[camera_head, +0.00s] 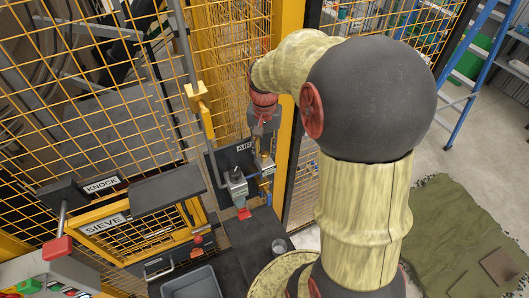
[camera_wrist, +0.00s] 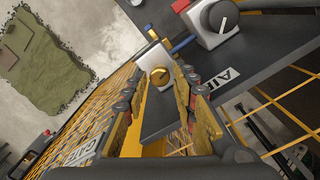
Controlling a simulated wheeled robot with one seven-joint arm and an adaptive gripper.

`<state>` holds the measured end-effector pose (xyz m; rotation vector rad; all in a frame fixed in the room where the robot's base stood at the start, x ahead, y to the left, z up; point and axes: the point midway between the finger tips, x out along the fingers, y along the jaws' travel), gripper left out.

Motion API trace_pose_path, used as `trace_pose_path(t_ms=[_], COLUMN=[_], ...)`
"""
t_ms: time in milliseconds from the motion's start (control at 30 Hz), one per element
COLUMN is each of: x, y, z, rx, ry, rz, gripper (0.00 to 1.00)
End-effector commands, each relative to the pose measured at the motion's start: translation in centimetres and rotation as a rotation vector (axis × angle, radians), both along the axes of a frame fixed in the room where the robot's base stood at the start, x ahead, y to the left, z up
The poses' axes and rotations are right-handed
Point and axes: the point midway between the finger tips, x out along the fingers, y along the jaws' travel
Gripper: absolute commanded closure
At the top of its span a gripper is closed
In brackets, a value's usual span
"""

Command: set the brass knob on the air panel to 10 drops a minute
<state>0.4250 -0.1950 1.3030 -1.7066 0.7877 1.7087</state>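The brass knob (camera_wrist: 161,77) is a small round knob on a pale metal block (camera_wrist: 152,60) in the wrist view. A dark line crosses its face; no drop scale can be read. My gripper (camera_wrist: 158,88) is open, its two fingers on either side of the knob in that view. I see no finger clearly touching it. The dark air panel (camera_head: 225,160) with its AIR label (camera_head: 243,147) stands behind my gripper (camera_head: 264,130) in the head view.
A grey block with a black dial (camera_wrist: 218,17) sits beside the brass knob, with blue and red fittings close by. Yellow mesh fencing (camera_head: 90,130) and a yellow post (camera_head: 287,100) stand close to my arm. A metal cup (camera_head: 279,247) stands on the dark bench below.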

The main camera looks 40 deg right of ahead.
Motion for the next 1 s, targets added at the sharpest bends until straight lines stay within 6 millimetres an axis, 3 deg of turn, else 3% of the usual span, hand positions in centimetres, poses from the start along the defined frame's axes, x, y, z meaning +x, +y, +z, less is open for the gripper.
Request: trace_pose_path(t_ms=[300,500,900,1000], x=[0.2,0.1,0.0,0.0], y=[-0.1,-0.1,0.0,0.0], z=[6.6,9.1,9.8,9.7], rx=[-0.003,-0.003,-0.001,-0.001], ry=[-0.007,-0.005,-0.002,-0.002], rz=[0.000,0.000,0.000,0.011], gripper=[0.72,0.72,0.72,0.66])
